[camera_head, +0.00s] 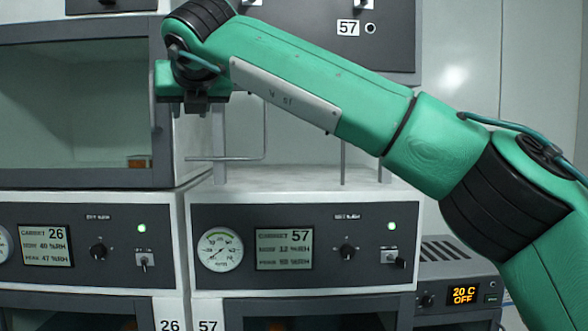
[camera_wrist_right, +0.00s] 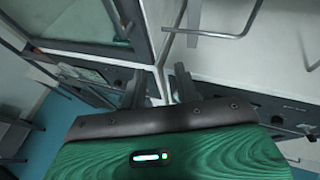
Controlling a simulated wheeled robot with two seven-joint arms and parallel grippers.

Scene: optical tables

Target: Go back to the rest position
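My right arm comes in from the right in the head view, raised across the front of the cabinets. Its gripper (camera_head: 197,103) is at the upper left, near the right edge of a glass-fronted chamber (camera_head: 160,100). In the right wrist view the two dark fingers of this gripper (camera_wrist_right: 160,82) stand apart with nothing held between them. A pale cabinet edge shows beyond them. My left gripper is not in view.
A thin metal rod frame (camera_head: 264,135) stands close below my right gripper, above cabinet 57 (camera_head: 305,190). Cabinet 26's panel (camera_head: 80,250) is to its left. A small unit reading "20 C OFF" (camera_head: 458,292) sits at the lower right.

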